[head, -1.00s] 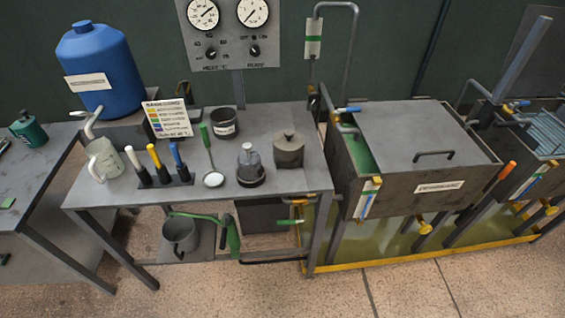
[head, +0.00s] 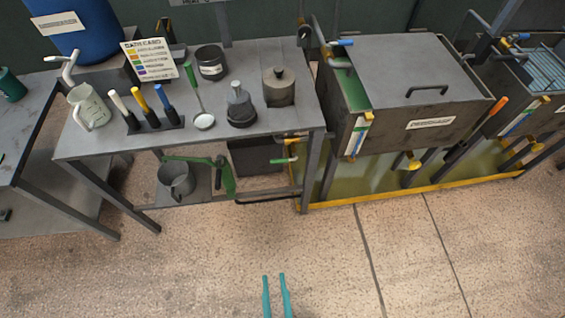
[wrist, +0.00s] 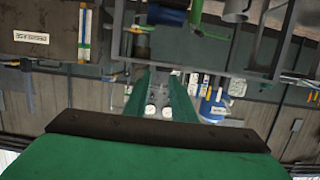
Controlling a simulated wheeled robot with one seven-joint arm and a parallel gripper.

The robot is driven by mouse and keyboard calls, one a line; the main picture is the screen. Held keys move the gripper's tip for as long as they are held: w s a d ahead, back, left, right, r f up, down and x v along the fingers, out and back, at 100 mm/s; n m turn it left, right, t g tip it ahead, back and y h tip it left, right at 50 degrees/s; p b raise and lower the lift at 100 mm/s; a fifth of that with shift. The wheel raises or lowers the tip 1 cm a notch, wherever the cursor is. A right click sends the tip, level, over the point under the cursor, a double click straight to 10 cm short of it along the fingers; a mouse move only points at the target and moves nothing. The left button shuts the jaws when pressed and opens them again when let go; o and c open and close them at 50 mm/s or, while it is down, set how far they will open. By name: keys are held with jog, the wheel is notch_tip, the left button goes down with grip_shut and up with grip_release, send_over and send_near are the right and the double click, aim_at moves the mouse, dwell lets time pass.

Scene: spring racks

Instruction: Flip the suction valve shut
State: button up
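A valve with a green lever handle (head: 284,161) sits low at the right end of the bench, beside its right legs. Its handle lies about level. A blue-handled valve (head: 341,43) is at the top left corner of the lidded tank. No label shows which of these is the suction valve. My gripper (head: 275,277) shows as two teal fingers over the floor at the bottom of the head view, well short of the bench and touching nothing. In the wrist view its green fingers (wrist: 161,75) stand apart with nothing between them.
The bench (head: 225,130) carries a jug, coloured-handle tools, a card, a ladle and pots. A bucket (head: 176,180) and a green hand lever (head: 226,178) are underneath. A lidded tank (head: 432,122) stands to the right above a yellow-edged tray (head: 430,190). The floor in front is clear.

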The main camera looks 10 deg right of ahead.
jog(key=shift+w+f, duration=0.3)
jog(key=shift+w, duration=0.1)
grip_shut()
jog(key=w+d+f+g, duration=0.15)
jog(key=w+f, duration=0.25)
jog(key=w, duration=0.8)
jog(key=w+d+f+g, duration=0.1)
jog(key=w+d+f, duration=0.2)
jog(key=w, duration=1)
jog(key=w+d+r+g, duration=0.1)
jog(key=w+d+r, duration=0.1)
jog(key=w, duration=0.6)
jog(key=shift+d+r, duration=0.4)
jog(key=shift+r, duration=0.15)
jog(key=shift+g, duration=0.25)
